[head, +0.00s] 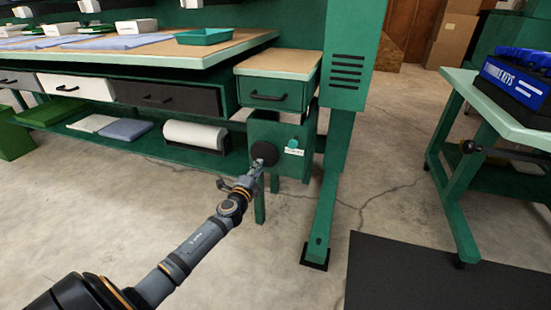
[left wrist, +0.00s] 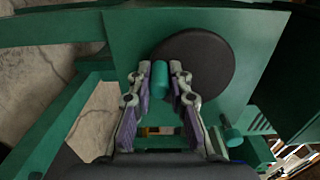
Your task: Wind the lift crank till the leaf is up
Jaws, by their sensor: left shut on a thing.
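The lift crank is a dark round disc (head: 264,153) on the front of a green box (head: 262,130) under the small side leaf. In the left wrist view the disc (left wrist: 205,62) fills the upper middle, with a teal handle (left wrist: 159,82) standing out from it. My left gripper (head: 256,168) reaches the disc from below, and in the left wrist view its fingers (left wrist: 159,80) are closed on both sides of the handle. My right gripper is not in view.
A teal knob (head: 293,143) with a white label sits right of the disc; a teal peg (left wrist: 232,134) shows in the left wrist view. A green bench leg (head: 325,215) stands close on the right. A green cart (head: 500,120) stands farther right.

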